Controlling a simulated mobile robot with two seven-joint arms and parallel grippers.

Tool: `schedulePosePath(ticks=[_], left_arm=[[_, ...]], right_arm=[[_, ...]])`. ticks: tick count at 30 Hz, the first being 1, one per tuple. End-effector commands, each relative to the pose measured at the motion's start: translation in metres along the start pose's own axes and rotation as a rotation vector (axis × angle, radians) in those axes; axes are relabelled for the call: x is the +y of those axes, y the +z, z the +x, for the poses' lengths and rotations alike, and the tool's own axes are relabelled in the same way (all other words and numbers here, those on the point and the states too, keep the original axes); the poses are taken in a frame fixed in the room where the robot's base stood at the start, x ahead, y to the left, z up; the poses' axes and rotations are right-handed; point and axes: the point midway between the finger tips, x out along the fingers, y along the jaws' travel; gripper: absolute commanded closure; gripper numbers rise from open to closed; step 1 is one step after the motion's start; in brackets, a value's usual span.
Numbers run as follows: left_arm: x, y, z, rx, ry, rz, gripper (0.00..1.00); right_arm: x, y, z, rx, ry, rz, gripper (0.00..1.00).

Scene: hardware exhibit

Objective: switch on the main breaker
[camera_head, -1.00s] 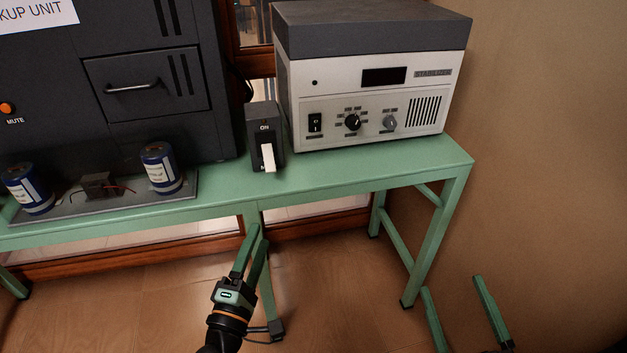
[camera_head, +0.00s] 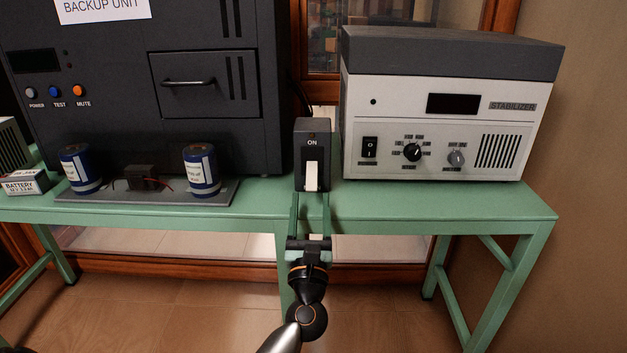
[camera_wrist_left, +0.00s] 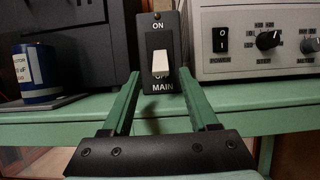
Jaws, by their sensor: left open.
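The main breaker (camera_head: 312,142) is a dark upright box on the green table, between the backup unit and the stabilizer. Its white lever (camera_head: 311,177) points down, away from the ON label. In the left wrist view the lever (camera_wrist_left: 160,63) covers part of the OFF label, with MAIN below it. My left gripper (camera_head: 311,197) is open in front of the breaker. Its two green fingers (camera_wrist_left: 156,82) are spread to either side of the lever, with nothing between them. I cannot tell whether a finger touches the breaker. My right gripper is not in the current views.
The stabilizer (camera_head: 435,115) stands close on the right. The dark backup unit (camera_head: 215,120) is on the left, with blue cylinders (camera_head: 201,170) on a plate before it. The green table (camera_head: 450,202) has a bare strip in front of the stabilizer.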

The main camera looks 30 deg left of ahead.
Motion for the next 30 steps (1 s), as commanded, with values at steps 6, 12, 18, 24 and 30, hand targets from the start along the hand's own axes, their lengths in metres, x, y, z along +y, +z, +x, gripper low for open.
schedulePosePath(ticks=[6,12,18,24,30], left_arm=[[0.000,0.001,0.041,-0.002,0.000,0.002,0.40],[0.000,0.000,0.059,0.000,-0.001,0.004,0.40],[0.000,0.000,0.062,0.000,-0.001,0.002,0.40],[0.000,0.000,0.061,0.000,-0.001,0.003,0.48],[0.000,0.000,0.061,0.000,-0.001,0.003,0.70]], right_arm=[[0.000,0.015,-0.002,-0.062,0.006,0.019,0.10],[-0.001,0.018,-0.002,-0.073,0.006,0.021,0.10],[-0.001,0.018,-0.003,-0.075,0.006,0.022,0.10],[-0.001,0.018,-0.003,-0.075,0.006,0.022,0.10],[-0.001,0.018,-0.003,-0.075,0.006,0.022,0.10]])
